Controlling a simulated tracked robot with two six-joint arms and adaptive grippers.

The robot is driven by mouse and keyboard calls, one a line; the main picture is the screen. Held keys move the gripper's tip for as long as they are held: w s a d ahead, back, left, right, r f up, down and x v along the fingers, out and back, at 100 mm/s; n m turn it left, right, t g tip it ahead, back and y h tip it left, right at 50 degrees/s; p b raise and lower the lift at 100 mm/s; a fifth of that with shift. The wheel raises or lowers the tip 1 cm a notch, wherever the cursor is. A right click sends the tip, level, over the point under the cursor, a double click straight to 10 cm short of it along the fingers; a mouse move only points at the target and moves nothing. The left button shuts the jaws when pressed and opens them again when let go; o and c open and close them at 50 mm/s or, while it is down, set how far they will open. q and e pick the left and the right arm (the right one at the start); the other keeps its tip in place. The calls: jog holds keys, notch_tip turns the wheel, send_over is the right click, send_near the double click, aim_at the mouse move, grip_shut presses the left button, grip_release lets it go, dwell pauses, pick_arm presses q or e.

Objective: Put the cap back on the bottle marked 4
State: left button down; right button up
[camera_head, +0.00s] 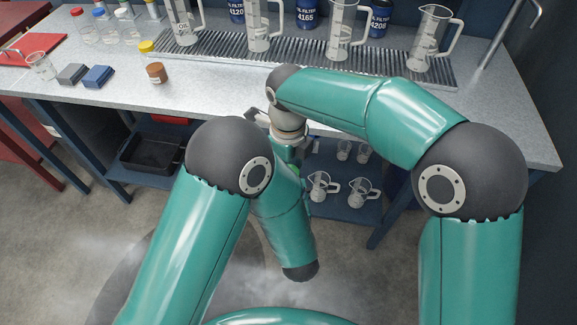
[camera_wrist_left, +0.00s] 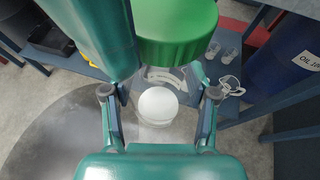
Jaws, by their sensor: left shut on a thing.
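In the left wrist view my left gripper (camera_wrist_left: 160,98) has its two fingers on either side of a small clear bottle (camera_wrist_left: 157,121) with a round white area at its middle, and is shut on it. A large bright green ribbed cap (camera_wrist_left: 175,38) is above the bottle in that picture, apart from it and nearer the camera. A bit of bright green shows in the head view (camera_head: 293,171), just below my right wrist. My right gripper's fingers are not clearly seen, so what holds the cap cannot be told. No number 4 is readable.
The grey workbench (camera_head: 215,85) carries several capped bottles at the back left, a yellow cap (camera_head: 146,46), a brown-capped jar (camera_head: 156,72) and a drip rack (camera_head: 390,68) with clear jugs. Glass mugs (camera_head: 322,187) stand on the shelf below.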

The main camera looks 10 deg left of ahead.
jog(key=o, duration=0.7)
jog(key=shift+r, duration=0.15)
jog(key=shift+r, duration=2.1)
jog(key=shift+c, duration=0.2)
